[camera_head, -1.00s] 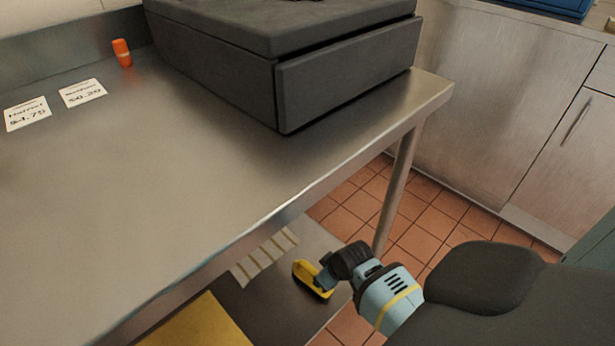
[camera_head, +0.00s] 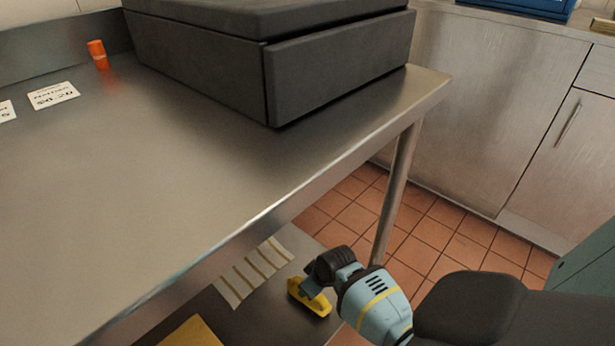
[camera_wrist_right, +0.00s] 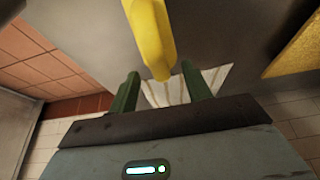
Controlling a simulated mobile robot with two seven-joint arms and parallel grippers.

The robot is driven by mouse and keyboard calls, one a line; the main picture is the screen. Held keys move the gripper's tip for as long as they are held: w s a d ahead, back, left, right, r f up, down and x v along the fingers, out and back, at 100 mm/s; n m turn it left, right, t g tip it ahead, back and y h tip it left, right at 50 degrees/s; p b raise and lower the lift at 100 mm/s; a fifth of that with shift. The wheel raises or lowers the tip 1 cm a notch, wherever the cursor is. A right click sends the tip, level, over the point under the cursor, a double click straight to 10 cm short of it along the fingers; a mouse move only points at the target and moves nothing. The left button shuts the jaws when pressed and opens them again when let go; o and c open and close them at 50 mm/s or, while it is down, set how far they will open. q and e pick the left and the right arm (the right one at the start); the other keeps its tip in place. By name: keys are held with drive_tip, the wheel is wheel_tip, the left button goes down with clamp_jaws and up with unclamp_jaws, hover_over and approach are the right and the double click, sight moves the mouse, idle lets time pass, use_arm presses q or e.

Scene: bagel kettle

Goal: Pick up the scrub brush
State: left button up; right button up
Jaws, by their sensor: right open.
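The scrub brush is a yellow, elongated thing (camera_head: 308,299) at the lower shelf under the steel table, near its right end. My right gripper (camera_head: 314,285) reaches in from the right below the tabletop and partly covers the brush. In the right wrist view, the yellow brush (camera_wrist_right: 150,38) comes in from the top and its near end lies between the two green fingers of the open gripper (camera_wrist_right: 160,85). The fingers stand apart, with a gap on each side of it. Its bristles cannot be made out. My left gripper is not in view.
The steel tabletop (camera_head: 190,170) overhangs the shelf, with a table leg (camera_head: 397,190) close behind my right gripper. A pale striped item (camera_head: 253,272) and a yellow flat thing (camera_head: 192,333) lie on the shelf. A dark box (camera_head: 340,75) stands on the tabletop.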

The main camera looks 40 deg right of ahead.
drive_tip(key=b+x, duration=0.3)
drive_tip(key=x, duration=0.1)
drive_tip(key=shift+s+d+f, duration=0.1)
drive_tip(key=shift+d+f, duration=0.05)
drive_tip(key=shift+f, duration=0.05)
drive_tip(key=shift+w+f, duration=0.2)
drive_tip(key=shift+f, duration=0.15)
drive_tip(key=shift+r, duration=0.1)
clamp_jaws()
